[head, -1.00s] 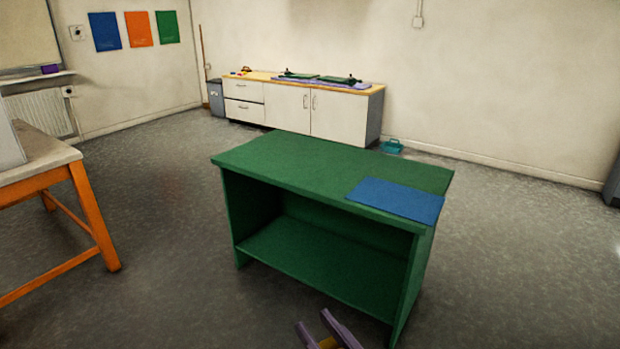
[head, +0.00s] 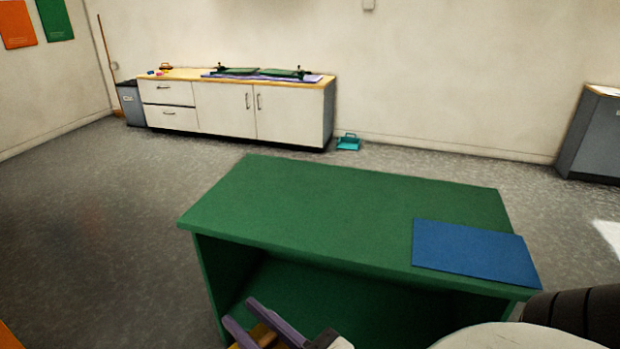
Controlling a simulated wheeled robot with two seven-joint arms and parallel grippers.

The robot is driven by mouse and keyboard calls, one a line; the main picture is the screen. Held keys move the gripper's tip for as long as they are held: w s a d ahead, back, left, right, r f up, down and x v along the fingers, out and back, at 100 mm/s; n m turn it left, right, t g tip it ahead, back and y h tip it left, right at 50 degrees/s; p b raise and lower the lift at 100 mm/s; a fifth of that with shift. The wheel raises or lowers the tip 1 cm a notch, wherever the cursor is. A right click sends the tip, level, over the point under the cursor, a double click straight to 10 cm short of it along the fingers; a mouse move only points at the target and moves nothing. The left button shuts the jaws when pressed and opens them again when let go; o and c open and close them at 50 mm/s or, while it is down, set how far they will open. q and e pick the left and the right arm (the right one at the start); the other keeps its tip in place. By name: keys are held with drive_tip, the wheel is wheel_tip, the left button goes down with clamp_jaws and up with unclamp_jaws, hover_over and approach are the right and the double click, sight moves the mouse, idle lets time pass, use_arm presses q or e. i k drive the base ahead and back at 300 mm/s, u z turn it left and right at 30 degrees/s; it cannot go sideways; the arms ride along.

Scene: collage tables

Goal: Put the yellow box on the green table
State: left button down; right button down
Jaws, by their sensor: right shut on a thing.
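The green table (head: 320,200) stands in front of me with an open shelf under its top. A blue sheet (head: 470,250) lies on the right part of its top; the rest of the top is bare. My right gripper (head: 244,314), with purple fingers, is at the bottom of the view, in front of the table's near side. It is shut on the yellow box (head: 260,335), of which only a small part shows between and beside the fingers. My left gripper is out of view.
A white cabinet (head: 226,112) with a wooden top stands along the back wall, with a grey bin (head: 133,105) on its left and a teal dustpan (head: 348,142) on its right. A grey cabinet (head: 592,140) stands at the far right. Open floor surrounds the table.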

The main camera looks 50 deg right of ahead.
sight(351, 230)
drive_tip(key=i, duration=1.4)
drive_tip(key=z, duration=1.7)
